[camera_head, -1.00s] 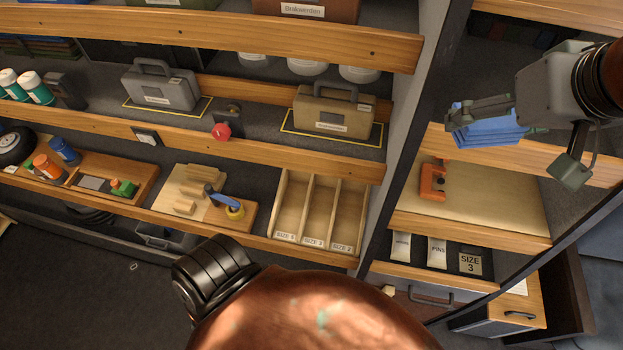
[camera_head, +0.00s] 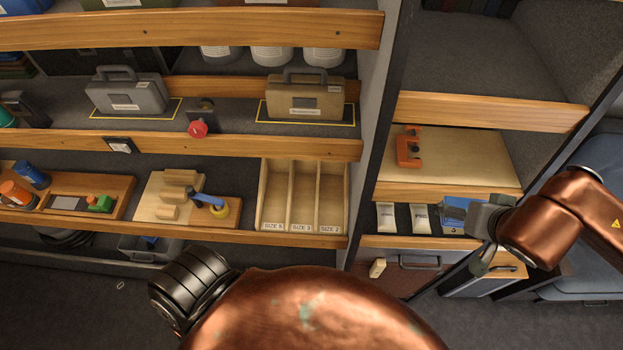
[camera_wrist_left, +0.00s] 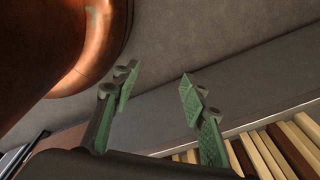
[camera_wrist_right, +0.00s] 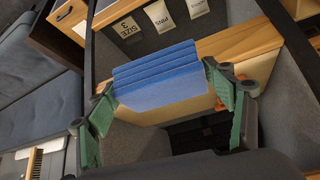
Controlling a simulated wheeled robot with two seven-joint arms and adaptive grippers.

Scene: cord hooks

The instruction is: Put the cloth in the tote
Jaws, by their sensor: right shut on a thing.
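The cloth is a folded blue stack of several layers (camera_head: 457,212). My right gripper (camera_head: 480,218) is shut on it and holds it in front of the low right shelf with the small bags. In the right wrist view the cloth (camera_wrist_right: 160,78) sits between the two green fingers, its folded edges facing away. My left gripper (camera_wrist_left: 155,100) is open and empty in the left wrist view, near a grey surface and a row of wooden slats. It does not show in the head view. A grey bin (camera_head: 150,249) stands under the left shelf; I cannot tell whether it is the tote.
An orange clamp (camera_head: 408,146) lies on the board above the cloth. Two white bags (camera_head: 403,216) stand beside the cloth. A dark upright post (camera_head: 385,125) divides the shelves.

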